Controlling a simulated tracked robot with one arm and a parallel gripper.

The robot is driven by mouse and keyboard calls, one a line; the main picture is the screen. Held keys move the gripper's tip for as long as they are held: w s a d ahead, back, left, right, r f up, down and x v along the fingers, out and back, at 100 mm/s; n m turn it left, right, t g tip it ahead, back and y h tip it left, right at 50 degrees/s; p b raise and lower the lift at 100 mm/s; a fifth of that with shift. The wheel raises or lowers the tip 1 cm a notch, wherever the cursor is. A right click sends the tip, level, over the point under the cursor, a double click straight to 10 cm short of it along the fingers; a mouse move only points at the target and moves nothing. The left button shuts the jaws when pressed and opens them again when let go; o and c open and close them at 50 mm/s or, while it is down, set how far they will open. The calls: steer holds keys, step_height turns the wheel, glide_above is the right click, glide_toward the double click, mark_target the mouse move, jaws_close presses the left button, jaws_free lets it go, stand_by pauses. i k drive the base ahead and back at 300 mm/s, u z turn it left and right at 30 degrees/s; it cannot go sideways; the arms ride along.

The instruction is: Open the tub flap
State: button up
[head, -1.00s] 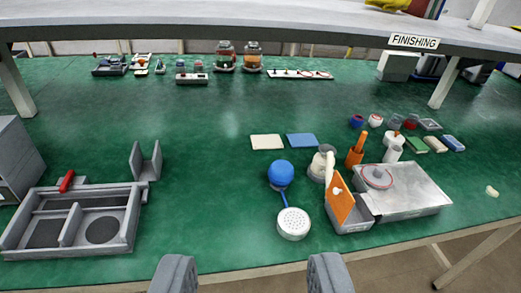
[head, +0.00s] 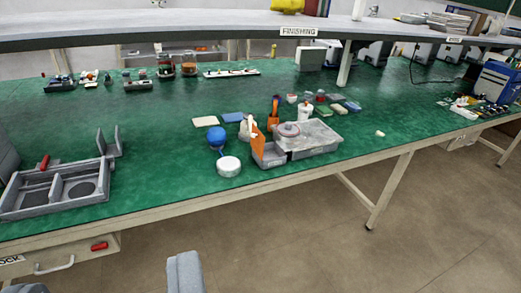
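A grey tub (head: 310,141) stands near the front edge of the green bench. Its right part has a pale flat cover with a pinkish ring (head: 288,129) on it. An orange flap (head: 257,142) with a white knob stands steeply tilted at the tub's left end, beside a grey open section (head: 271,157). My gripper (head: 105,280) is open and empty at the bottom left of the view. Its fingers are wide apart, and the left one is mostly cut off. It is well apart from the tub, nearer to me and to the left.
A white perforated round head (head: 228,166) and a blue ball (head: 216,135) are left of the tub. A grey divided tray (head: 60,189) with a red handle lies at left. A drawer (head: 62,262) is below the bench. Bare floor lies at right; a shelf (head: 220,31) spans above.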

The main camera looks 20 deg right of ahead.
mark_target(257, 141)
steer(key=z, duration=0.7)
steer(key=i, duration=1.45)
steer(key=u, duration=0.45)
steer(key=i, duration=0.65)
steer(key=u, duration=0.35)
